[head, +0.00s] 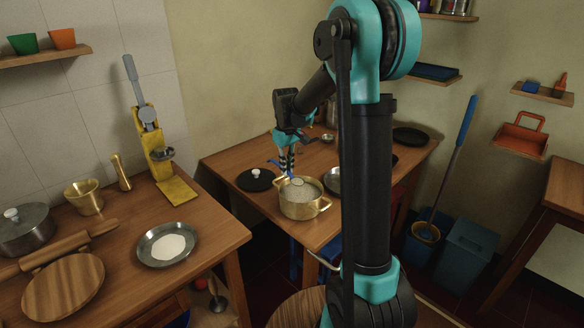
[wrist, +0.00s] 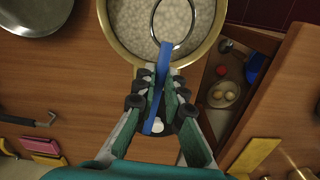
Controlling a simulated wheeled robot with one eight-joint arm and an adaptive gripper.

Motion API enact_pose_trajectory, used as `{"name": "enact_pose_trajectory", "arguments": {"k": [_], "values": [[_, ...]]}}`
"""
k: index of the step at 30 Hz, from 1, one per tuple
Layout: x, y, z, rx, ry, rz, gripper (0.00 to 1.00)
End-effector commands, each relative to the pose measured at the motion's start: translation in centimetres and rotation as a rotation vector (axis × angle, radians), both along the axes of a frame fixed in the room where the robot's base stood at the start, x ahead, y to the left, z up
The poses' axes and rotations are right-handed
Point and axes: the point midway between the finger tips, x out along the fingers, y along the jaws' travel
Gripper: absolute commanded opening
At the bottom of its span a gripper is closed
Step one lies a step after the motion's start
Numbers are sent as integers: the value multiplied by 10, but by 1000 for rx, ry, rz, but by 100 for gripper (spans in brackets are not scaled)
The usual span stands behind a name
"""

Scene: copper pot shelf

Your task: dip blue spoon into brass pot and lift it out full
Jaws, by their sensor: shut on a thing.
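The brass pot (head: 300,209) stands near the front corner of the far wooden table, with pale, grainy contents. It also shows at the top of the wrist view (wrist: 218,48). My gripper (wrist: 160,82) is shut on the handle of the blue spoon (wrist: 165,60), beside the pot's near rim in that view. The spoon's round metal rim lies over the pale contents; whether its bowl is sunk in them or just above I cannot tell. In the head view my gripper (head: 288,168) is above the pot's back edge, and the spoon is small and partly hidden.
A black lid with a white knob (head: 255,180) lies left of the pot. A grey pan (head: 333,180) stands right of it, partly hidden by my arm. On the left table are a plate with a white disc (head: 167,245), a rolling pin and a brass mortar (head: 84,197).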

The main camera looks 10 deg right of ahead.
Motion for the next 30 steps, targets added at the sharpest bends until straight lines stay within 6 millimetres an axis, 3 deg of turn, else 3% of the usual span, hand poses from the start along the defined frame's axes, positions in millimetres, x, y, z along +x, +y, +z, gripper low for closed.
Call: {"name": "enact_pose_trajectory", "arguments": {"k": [12,23,30], "values": [[1,-29,0,0,0,-1,0],[0,1,0,0,0,0,0],[1,-18,0,0,0,-3,0]]}}
